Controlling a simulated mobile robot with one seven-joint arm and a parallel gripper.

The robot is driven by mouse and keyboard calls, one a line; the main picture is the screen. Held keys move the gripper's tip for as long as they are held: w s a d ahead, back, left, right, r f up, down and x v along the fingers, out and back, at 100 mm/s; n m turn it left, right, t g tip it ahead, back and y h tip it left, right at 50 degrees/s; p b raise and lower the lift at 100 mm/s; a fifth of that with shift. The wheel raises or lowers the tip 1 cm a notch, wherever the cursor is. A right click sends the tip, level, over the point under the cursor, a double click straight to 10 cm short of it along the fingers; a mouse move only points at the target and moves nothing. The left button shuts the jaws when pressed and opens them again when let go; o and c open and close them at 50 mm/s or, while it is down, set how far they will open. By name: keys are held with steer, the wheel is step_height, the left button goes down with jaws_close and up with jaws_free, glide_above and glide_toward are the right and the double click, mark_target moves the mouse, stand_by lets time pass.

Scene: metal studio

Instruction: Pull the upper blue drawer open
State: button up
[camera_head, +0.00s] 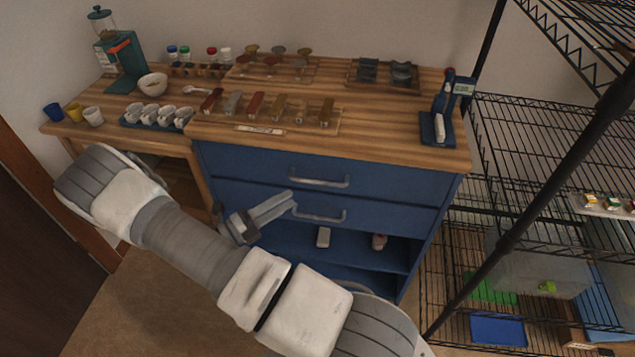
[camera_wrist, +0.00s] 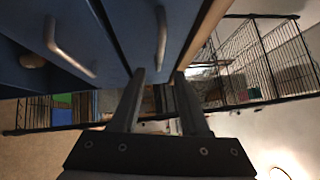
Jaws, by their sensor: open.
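The blue cabinet's upper drawer (camera_head: 260,166) sits below the wooden top and looks shut. Its metal bar handle (camera_head: 320,182) runs across the front. The lower drawer (camera_head: 385,213) has a similar handle (camera_head: 320,216). My gripper (camera_head: 291,202) is open in front of the cabinet, near the left ends of both handles. In the wrist view the upper handle (camera_wrist: 162,40) lines up with the gap between the fingertips of my gripper (camera_wrist: 160,72). I cannot tell whether they touch it. The lower handle (camera_wrist: 65,50) lies left of the fingers.
The worktop (camera_head: 375,137) holds cups, a grinder (camera_head: 119,52), spice jars and a blue scale (camera_head: 439,115). A black wire rack (camera_head: 540,160) stands close to the cabinet's right. An open shelf (camera_head: 350,247) below the drawers holds small items. Floor shows at lower left.

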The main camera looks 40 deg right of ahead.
mark_target(317, 182)
steer(key=d, duration=0.3)
steer(key=d+r, duration=0.1)
steer(key=d, duration=0.2)
steer(key=s+d+b, duration=0.1)
steer(key=d, duration=0.3)
steer(key=shift+r, duration=0.15)
jaws_close()
stand_by(1.0)
